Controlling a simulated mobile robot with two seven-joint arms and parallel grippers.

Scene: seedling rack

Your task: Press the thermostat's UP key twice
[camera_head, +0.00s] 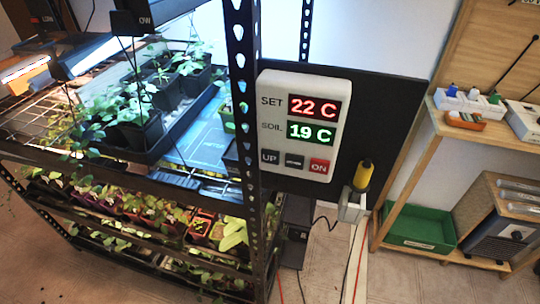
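The thermostat (336,124) is a white box on a black panel (398,112) at the right side of the rack. Its red display reads SET 22 C and its green display reads SOIL 19 C. Along its lower edge sit the dark UP key (269,157), another dark key (294,161) with a mark I cannot read clearly, and a red ON key (319,166). The UP key lies at the left, close to the rack's post. Neither of my grippers shows in the head view.
The black rack post (243,100) stands just left of the thermostat. Rack shelves hold several seedling trays, including a black tray (160,150). A yellow-handled item (363,175) sits in a grey holder below right. A wooden shelf with a green bin (419,228) stands right.

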